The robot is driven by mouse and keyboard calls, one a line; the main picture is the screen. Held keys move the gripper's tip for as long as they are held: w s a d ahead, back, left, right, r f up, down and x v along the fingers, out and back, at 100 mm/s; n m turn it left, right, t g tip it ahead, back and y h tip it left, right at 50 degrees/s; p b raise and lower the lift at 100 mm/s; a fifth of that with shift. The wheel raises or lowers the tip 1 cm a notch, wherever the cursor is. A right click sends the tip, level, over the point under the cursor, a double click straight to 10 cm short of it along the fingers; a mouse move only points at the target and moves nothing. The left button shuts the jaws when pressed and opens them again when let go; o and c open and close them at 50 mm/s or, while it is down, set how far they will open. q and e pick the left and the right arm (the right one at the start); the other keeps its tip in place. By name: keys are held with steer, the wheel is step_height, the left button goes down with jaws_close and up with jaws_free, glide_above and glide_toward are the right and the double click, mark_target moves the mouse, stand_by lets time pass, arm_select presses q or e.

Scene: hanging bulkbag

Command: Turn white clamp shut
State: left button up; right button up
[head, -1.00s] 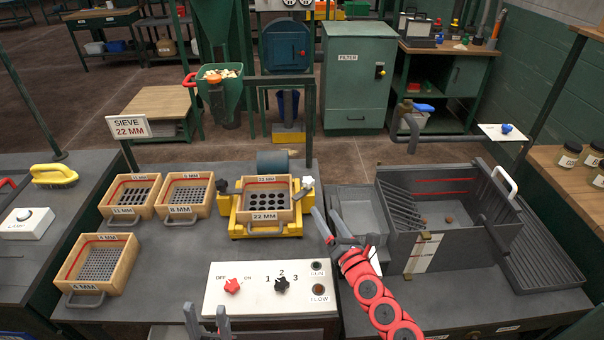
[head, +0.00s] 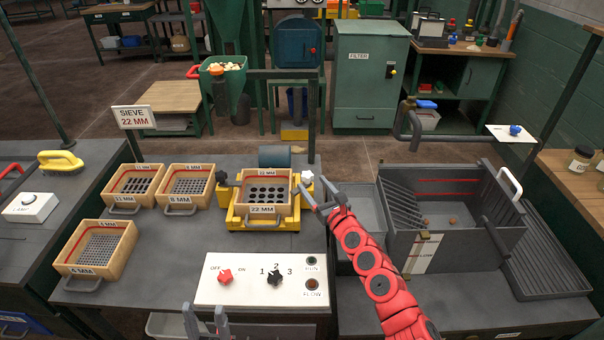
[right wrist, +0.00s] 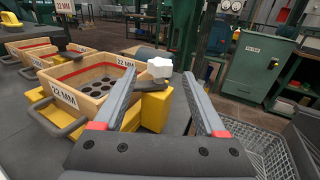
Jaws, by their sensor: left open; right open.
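The white clamp (head: 307,177) is a small white lobed knob on the right side of the yellow sieve mount (head: 237,216). It also shows in the right wrist view (right wrist: 160,67), just beyond and between my open fingers. A 22 mm sieve (head: 264,210) in a wooden frame sits in the mount. A dark clamp knob (head: 221,178) is on the mount's left side. My right gripper (head: 310,188) is open beside the white clamp, its fingers pointing at it; contact cannot be told. It also shows in the right wrist view (right wrist: 163,75). My left gripper (head: 205,318) is open and empty at the bottom edge.
Several other sieves (head: 185,185) lie left of the mount. A control panel (head: 262,280) with red and black knobs is in front. A grey bin (head: 455,215) stands at the right. The bench between sieves and panel is clear.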

mark_target(304, 172)
steer(key=b+x, duration=0.2)
steer(key=x, duration=0.5)
steer(key=shift+w+d+f, duration=0.1)
steer(key=shift+w, duration=0.15)
steer(key=shift+w+a, duration=0.25)
steer(key=shift+a, duration=0.05)
jaws_close()
